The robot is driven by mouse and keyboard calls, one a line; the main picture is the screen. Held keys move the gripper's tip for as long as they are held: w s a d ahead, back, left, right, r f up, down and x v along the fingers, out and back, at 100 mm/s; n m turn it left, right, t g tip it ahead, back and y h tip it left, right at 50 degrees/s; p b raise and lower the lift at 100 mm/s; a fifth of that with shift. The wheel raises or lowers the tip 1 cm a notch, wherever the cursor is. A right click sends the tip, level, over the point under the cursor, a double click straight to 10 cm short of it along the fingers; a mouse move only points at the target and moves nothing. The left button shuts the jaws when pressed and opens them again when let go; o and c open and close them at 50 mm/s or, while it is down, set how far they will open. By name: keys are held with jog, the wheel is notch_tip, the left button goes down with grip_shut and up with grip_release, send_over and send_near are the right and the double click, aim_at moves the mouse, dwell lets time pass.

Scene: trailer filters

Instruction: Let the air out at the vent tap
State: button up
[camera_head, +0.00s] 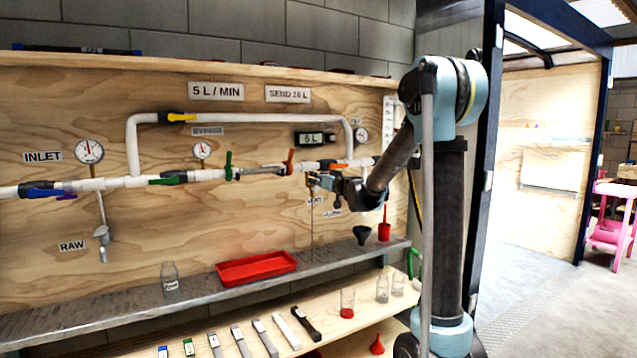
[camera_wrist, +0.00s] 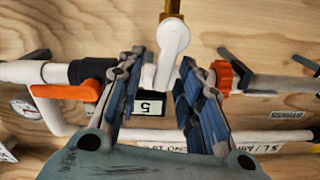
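In the wrist view a white tap lever (camera_wrist: 173,40) hangs from a brass stem at the top edge. In the head view the vent tap (camera_head: 312,177) is a small brass-coloured fitting under the pipe, above a label that seems to read VENT, with a thin tube running down from it. My gripper (camera_head: 324,182) is right at it, partly covering it. In the wrist view my gripper (camera_wrist: 166,66) is open, with blue-padded fingers on both sides of the lever's lower end. I cannot tell whether either finger touches the lever.
The white pipe has a red-orange handle (camera_head: 290,161) and a green handle (camera_head: 228,166) close by. A digital display (camera_head: 315,139) sits above. Below, the metal shelf (camera_head: 110,312) holds a red tray (camera_head: 256,280), a black funnel (camera_head: 362,235) and a glass bottle (camera_head: 170,280).

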jog(key=shift+w+a, duration=0.15)
grip_shut()
dwell(0.4)
jog(key=w+d+f+m, duration=0.2)
jog(key=d+f+m, duration=0.1)
jog(key=m, duration=1.3)
jog(key=shift+d+f, duration=0.25)
jog(key=shift+f, duration=0.55)
jog(key=shift+w, duration=0.1)
